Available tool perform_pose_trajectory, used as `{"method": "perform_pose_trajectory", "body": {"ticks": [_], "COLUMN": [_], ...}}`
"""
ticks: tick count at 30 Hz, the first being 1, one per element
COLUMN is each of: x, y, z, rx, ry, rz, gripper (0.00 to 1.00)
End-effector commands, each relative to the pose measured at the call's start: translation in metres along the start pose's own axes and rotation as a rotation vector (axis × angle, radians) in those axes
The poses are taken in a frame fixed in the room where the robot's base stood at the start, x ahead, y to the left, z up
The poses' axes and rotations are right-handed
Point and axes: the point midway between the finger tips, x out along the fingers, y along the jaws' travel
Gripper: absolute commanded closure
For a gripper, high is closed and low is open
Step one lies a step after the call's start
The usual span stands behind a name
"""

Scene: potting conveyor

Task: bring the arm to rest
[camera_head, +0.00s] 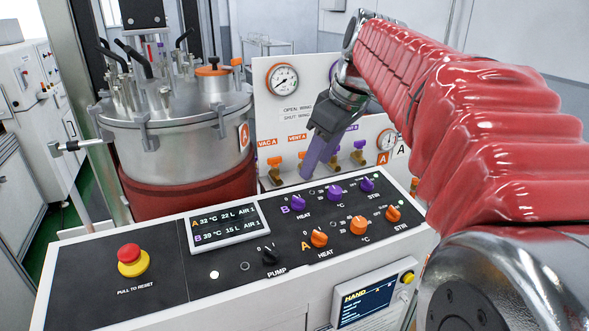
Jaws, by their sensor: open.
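My arm, in a red padded sleeve (440,105), reaches from the lower right up to the top middle in the head camera view, then bends down. My gripper (312,172) hangs from its end, pointing down and slightly left. It has a dark body and purple fingers, seen nearly edge-on, so the gap between them is hard to see. No object shows in it. The fingertips appear just above the back edge of the control panel (160,285), in front of the white gauge board (300,90). Whether they touch anything cannot be told.
A steel vessel (175,135) with a clamped lid stands left of my gripper. Purple knobs (299,203), orange knobs (359,225) and a red stop button (130,253) stand up from the panel. Orange and purple valve handles (275,162) are close behind my gripper.

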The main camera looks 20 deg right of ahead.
Motion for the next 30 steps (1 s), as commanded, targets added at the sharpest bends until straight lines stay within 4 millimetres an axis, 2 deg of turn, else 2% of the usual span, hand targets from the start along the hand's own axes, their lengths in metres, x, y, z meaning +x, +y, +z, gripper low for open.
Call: {"method": "perform_pose_trajectory", "body": {"ticks": [6,20,26,30], "x": [-0.011,-0.010,-0.005,0.006], "y": [0.000,-0.001,-0.022,-0.053], "z": [0.000,0.000,0.005,0.016], "rx": [-0.001,0.001,0.040,0.105], "ry": [0.000,-0.001,-0.005,-0.010], "rz": [0.000,0.000,0.012,0.032], "gripper": [0.54,0.54,0.54,0.54]}}
